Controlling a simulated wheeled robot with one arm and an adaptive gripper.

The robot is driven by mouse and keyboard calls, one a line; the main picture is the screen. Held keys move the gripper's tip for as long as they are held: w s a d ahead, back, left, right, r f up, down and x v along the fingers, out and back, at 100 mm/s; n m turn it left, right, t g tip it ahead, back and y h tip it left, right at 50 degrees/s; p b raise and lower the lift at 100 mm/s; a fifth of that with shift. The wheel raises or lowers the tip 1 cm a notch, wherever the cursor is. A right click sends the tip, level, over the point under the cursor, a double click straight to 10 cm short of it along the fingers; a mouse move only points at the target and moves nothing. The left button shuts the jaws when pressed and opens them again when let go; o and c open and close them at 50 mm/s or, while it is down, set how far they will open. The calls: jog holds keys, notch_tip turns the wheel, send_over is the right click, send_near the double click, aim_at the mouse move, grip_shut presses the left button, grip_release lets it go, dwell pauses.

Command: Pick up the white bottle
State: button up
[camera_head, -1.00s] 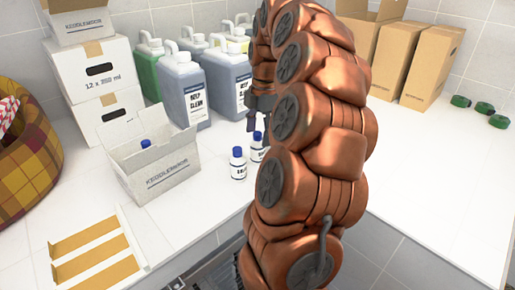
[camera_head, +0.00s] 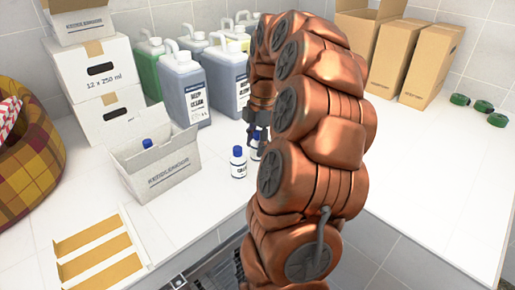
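A white bottle (camera_head: 238,164) with a blue cap and a dark-lettered label stands upright on the white counter, in front of my gripper. A second white bottle (camera_head: 255,153) with a blue cap stands just right of it and behind, partly hidden by my gripper and arm. My gripper (camera_head: 256,146) points down at this second bottle, with its dark fingers around the cap area. Whether the fingers touch or grip it cannot be told.
An open white carton (camera_head: 160,175) with a blue-capped bottle (camera_head: 147,143) inside stands to the left. Large grey jugs (camera_head: 186,90) and a green jug (camera_head: 149,70) stand behind. Brown boxes (camera_head: 432,65) and green rolls (camera_head: 483,106) are at the right.

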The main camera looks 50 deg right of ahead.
jog(key=c, duration=0.7)
jog(key=shift+o, duration=0.2)
jog(key=shift+r, duration=0.1)
